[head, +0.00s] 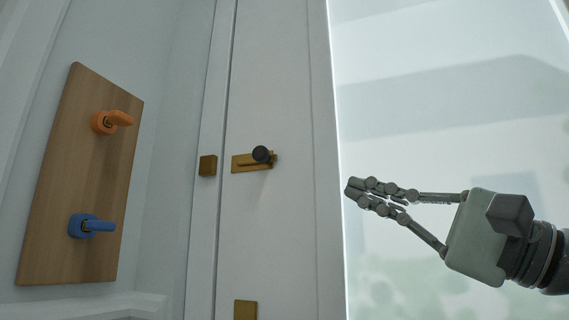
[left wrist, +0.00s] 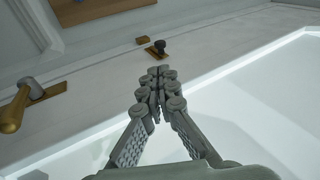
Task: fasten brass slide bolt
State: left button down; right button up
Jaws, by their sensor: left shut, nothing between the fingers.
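The brass slide bolt (head: 243,164) is mounted on the white door, with a dark round knob (head: 261,154) toward its right end. A brass keeper block (head: 207,165) sits on the frame to its left. No rod shows across the gap between them. In the left wrist view the bolt (left wrist: 157,55) and its knob (left wrist: 160,44) lie just beyond the fingertips, with the keeper (left wrist: 142,40) behind. My left gripper (head: 349,188) is shut and empty, to the right of the bolt and apart from it; its fingers (left wrist: 158,72) meet in the left wrist view. My right gripper is not in view.
A wooden board (head: 62,190) with an orange handle (head: 117,119) and a blue handle (head: 92,226) is on the left wall. A brass lever handle (left wrist: 16,108) shows at the left in the left wrist view. The space between gripper and bolt looks clear.

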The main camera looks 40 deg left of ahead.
aim_at(265, 156)
pick_arm(q)
jog(key=p+x, duration=0.2)
jog(key=x, duration=1.1)
jog(key=shift+a+r, duration=0.1)
jog(key=shift+r, duration=0.05)
jog(key=shift+a+r, duration=0.15)
jog(key=shift+a, duration=0.2)
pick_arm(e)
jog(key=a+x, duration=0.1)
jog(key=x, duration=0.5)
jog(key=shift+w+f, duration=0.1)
pick_arm(q)
jog(key=a, duration=0.1)
jog(key=s+a+b, duration=0.1)
jog(key=a, duration=0.1)
jog(key=shift+a, duration=0.25)
jog(key=shift+w, duration=0.1)
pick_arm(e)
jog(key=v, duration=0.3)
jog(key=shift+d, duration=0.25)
